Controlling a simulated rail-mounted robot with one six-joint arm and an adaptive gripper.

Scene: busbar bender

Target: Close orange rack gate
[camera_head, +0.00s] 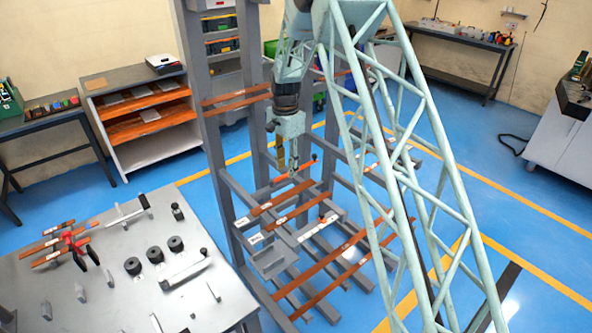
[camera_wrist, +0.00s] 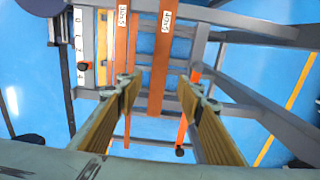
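The rack (camera_head: 245,220) is a grey frame holding long copper-orange bars. A narrow brighter orange piece with a black knob, likely the gate (camera_wrist: 182,134), runs down beside my right finger in the wrist view; the finger hides part of it. A second short orange piece with a dark knob (camera_wrist: 86,65) shows at left. My gripper (camera_wrist: 158,84) is open, its two yellowish fingers wide apart with nothing held. In the head view my gripper (camera_head: 287,172) points down among the rack's posts, close to a small orange piece. Contact cannot be told.
Labelled copper bars (camera_wrist: 160,65) lie beyond and between my fingers in the wrist view. Grey rack posts and rails stand close around. A grey worktable (camera_head: 110,270) with clamps and black knobs is at lower left. Blue floor is free to the right.

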